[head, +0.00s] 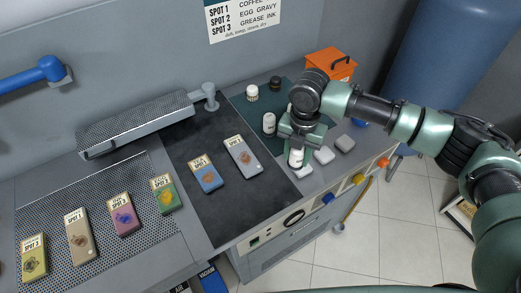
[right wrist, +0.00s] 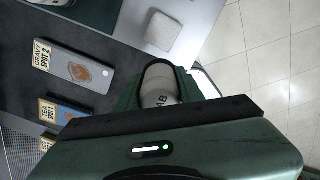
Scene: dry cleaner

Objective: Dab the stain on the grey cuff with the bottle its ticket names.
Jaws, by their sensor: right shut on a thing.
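The grey cuff (head: 243,157) lies on the dark board, with a brown stain and a ticket at its top end. In the right wrist view the grey cuff (right wrist: 88,76) has a ticket reading GRAVY SPOT 2. My right gripper (head: 297,146) is shut on a white bottle (head: 296,158), held upright to the right of the grey cuff and apart from it. The bottle also shows in the right wrist view (right wrist: 158,84), with only the letters AB readable. The wall chart (head: 243,18) lists egg and gravy by SPOT 2. My left gripper is not in view.
A blue cuff (head: 206,174) lies left of the grey one. Several more ticketed swatches lie on the perforated plate (head: 100,190). Other bottles (head: 269,123) stand on the green mat behind my gripper. White pads (head: 345,143) lie to the right, an orange box (head: 330,66) behind.

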